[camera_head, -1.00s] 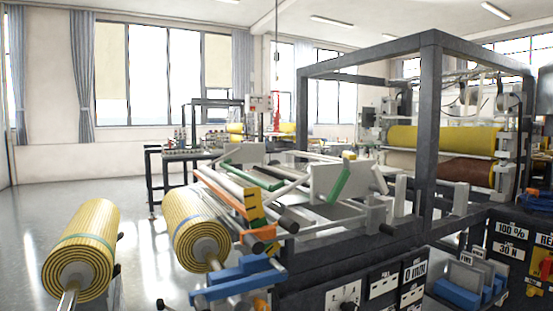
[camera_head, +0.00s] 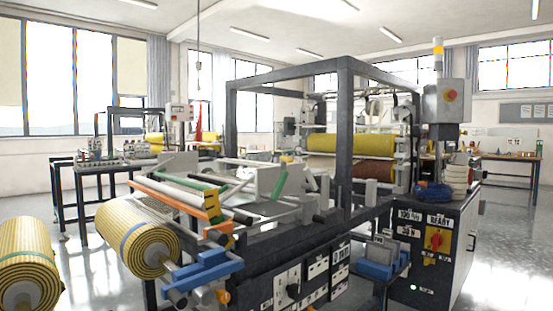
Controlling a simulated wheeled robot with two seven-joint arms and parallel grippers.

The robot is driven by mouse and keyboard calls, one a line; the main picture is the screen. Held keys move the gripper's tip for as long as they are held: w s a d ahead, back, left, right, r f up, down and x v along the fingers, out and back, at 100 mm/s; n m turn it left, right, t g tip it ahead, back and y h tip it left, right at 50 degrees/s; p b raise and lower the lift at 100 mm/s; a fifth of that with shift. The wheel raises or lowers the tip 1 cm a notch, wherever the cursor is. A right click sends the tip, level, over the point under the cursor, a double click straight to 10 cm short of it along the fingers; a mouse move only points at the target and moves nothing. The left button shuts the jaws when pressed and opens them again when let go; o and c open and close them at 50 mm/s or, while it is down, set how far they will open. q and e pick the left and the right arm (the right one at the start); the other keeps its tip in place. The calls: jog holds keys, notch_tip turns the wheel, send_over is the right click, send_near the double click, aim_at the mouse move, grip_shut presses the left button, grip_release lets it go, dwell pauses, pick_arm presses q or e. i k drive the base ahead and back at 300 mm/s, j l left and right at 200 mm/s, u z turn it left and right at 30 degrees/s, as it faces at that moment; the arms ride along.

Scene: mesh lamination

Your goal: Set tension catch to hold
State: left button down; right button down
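The laminating machine (camera_head: 345,180) stands in the middle, with a dark frame and rollers. No part is labelled as the tension catch, and I cannot tell which part it is. At the machine's front left corner are a blue bracket (camera_head: 205,268), an orange bar (camera_head: 176,197) and an orange knob (camera_head: 222,296). A dark control cabinet (camera_head: 425,270) on the right carries 100 %, 30 N and READY plates, and a red switch (camera_head: 435,239) on a yellow plate. Neither of my grippers is in view.
A yellow striped roll (camera_head: 138,235) sits at the machine's left end, and another striped roll (camera_head: 28,265) is at the left edge. A signal post with a red button (camera_head: 450,96) rises behind the cabinet. Open floor (camera_head: 510,230) lies on the right.

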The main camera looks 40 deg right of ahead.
aim_at(285, 160)
jog(key=z, duration=1.65)
